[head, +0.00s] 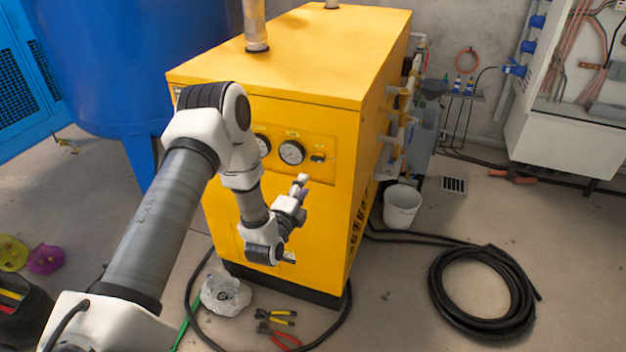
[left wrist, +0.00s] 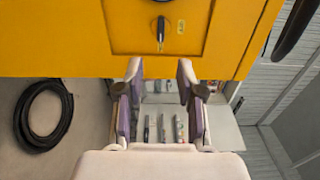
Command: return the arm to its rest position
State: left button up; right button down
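My left arm (head: 165,215) comes in from the lower left and bends down in front of the yellow machine (head: 285,50). My left gripper (head: 302,187) is in front of the machine's panel, below and left of a small black knob (head: 317,157). In the left wrist view the two fingers with purple pads (left wrist: 160,78) stand apart with nothing between them. The knob (left wrist: 161,30) is beyond the fingertips there, apart from them. My right arm and gripper are in neither view.
Pressure gauges (head: 291,152) sit on the panel. A blue tank (head: 120,60) stands at left. A white bucket (head: 401,206), a coiled black hose (head: 483,293), pliers (head: 275,328) and a crumpled pale object (head: 226,294) lie on the floor. An open electrical cabinet (head: 560,140) is at right.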

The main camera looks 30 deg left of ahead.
pick_arm(q)
jog(key=s+d+f+g+h+p, duration=0.2)
jog(key=s+d+f+g+h, duration=0.35)
jog(key=s+d+f, duration=0.75)
jog(key=s+d+f+n+g, duration=0.1)
jog(key=s+f+n+g, duration=0.1)
jog(key=s+n+g, duration=0.4)
jog(key=s+d+f+n+g+y, duration=0.1)
jog(key=s+d+f+n+g, duration=0.1)
jog(key=s+n+g, duration=0.4)
jog(key=s+f+n, duration=0.1)
jog(key=s+n, duration=0.3)
jog(key=s, duration=0.6)
jog(key=shift+s+d+f, duration=0.15)
jog(key=shift+s+d, duration=0.05)
jog(key=shift+d, duration=0.1)
jog(key=shift+y, duration=0.25)
